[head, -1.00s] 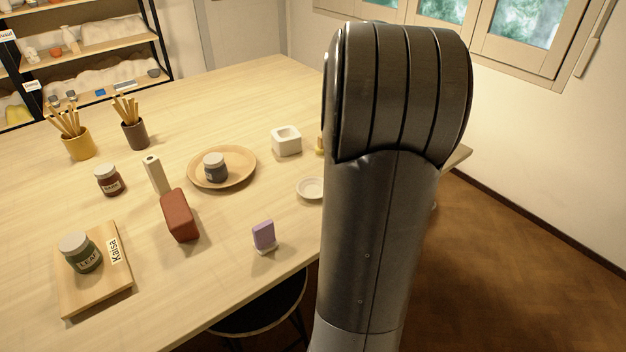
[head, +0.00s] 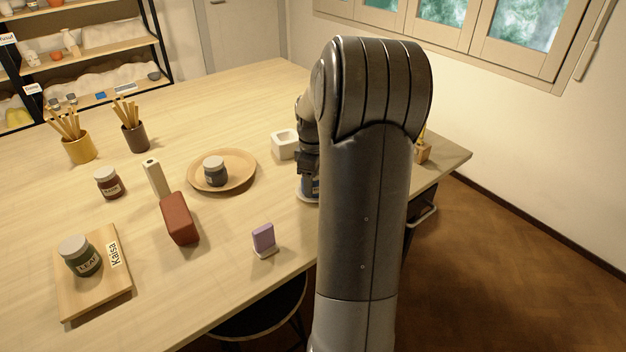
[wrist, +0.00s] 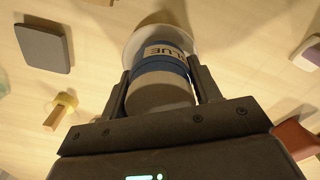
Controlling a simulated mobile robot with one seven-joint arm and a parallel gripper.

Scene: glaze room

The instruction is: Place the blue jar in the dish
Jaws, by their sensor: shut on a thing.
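My gripper (wrist: 160,78) is shut on the blue jar (wrist: 166,66), with one finger on each side of it. The jar has a pale lid, a blue body and a label reading "BLUE". The small white dish (wrist: 133,44) shows just past the jar's base in the wrist view. In the head view my gripper (head: 307,160) points down over the dish (head: 301,196), with a bit of the blue jar (head: 312,187) showing. My arm hides much of both. I cannot tell whether the jar touches the dish.
A white square bowl (head: 284,146) stands close behind my gripper. A round wooden plate (head: 238,181) with a dark jar (head: 215,171) is to the left. A purple block (head: 263,238) stands near the front edge, a red block (head: 179,219) farther left. Bare table lies between them.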

